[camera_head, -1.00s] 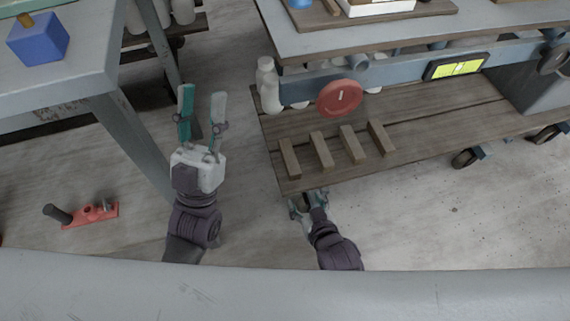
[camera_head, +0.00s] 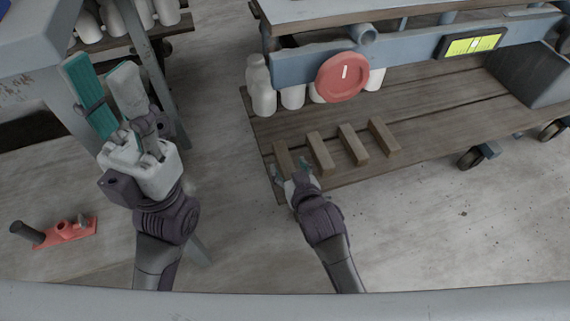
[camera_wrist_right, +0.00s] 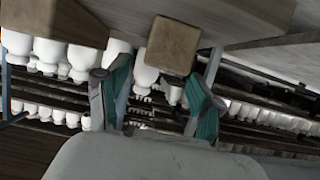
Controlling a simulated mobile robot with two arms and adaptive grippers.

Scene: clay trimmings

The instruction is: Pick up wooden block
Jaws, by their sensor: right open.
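Several brown wooden blocks lie in a row on the lower shelf of the cart: a leftmost one (camera_head: 282,157), a second (camera_head: 319,152), a third (camera_head: 353,144) and a rightmost one (camera_head: 384,137). My right gripper (camera_head: 289,169) is open at the near end of the leftmost block, which it partly hides. In the right wrist view a block's end (camera_wrist_right: 173,46) shows ahead of the open fingers (camera_wrist_right: 158,82), roughly between them. I cannot tell whether they touch it. Another block (camera_wrist_right: 55,22) is at upper left there. My left gripper (camera_head: 98,64) is open and empty.
The plank shelf (camera_head: 430,120) has white bottles (camera_head: 262,88) at its back left and a red disc (camera_head: 342,77) above. A grey table leg (camera_head: 150,75) stands near my left gripper. A red tool (camera_head: 68,231) lies at lower left.

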